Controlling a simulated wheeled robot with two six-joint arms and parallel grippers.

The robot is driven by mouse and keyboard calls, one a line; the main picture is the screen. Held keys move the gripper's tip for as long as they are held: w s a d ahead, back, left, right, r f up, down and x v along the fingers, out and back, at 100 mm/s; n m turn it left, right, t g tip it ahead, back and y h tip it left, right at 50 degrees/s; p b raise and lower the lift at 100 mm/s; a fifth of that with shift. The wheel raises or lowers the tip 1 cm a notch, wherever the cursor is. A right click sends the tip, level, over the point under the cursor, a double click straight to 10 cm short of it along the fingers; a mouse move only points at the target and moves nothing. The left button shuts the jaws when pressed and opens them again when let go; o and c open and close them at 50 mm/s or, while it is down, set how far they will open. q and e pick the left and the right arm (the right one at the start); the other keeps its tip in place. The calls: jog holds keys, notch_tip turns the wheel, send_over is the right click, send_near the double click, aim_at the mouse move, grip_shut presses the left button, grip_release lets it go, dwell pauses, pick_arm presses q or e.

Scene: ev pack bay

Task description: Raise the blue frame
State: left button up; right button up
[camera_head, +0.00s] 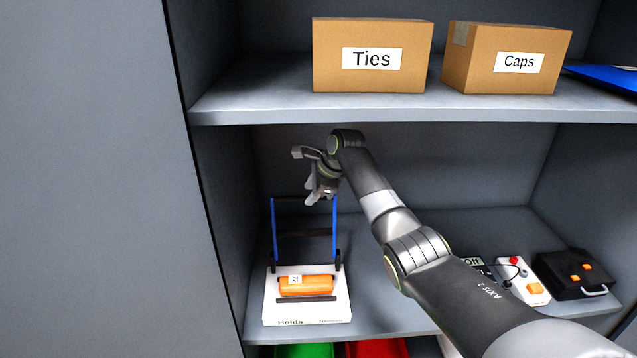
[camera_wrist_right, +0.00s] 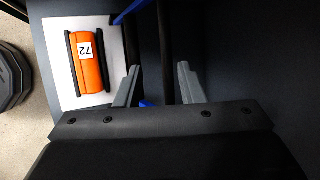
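The blue frame (camera_head: 335,235) stands upright on the middle shelf, with two blue posts and dark crossbars, at the back of a white base (camera_head: 276,313). An orange cylinder (camera_head: 306,286) lies on that base. My right gripper (camera_head: 318,192) is at the top of the frame, near its right post, and covers part of the top there. In the right wrist view my gripper (camera_wrist_right: 158,70) is open, its fingers wide apart. A dark bar and a bit of blue (camera_wrist_right: 147,103) show between the fingers, with gaps at the sides. My left gripper is not in view.
The upper shelf (camera_head: 400,108) is above my gripper and holds a Ties box (camera_head: 352,78) and a Caps box (camera_head: 495,80). A control box (camera_head: 522,282) and a black case (camera_head: 575,275) stand at the right. Green (camera_head: 304,351) and red (camera_head: 378,349) bins are below.

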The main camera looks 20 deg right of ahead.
jog(key=shift+b+v, duration=0.4)
jog(key=shift+v, duration=1.7)
jog(key=shift+s, duration=0.1)
jog(key=shift+f, duration=0.1)
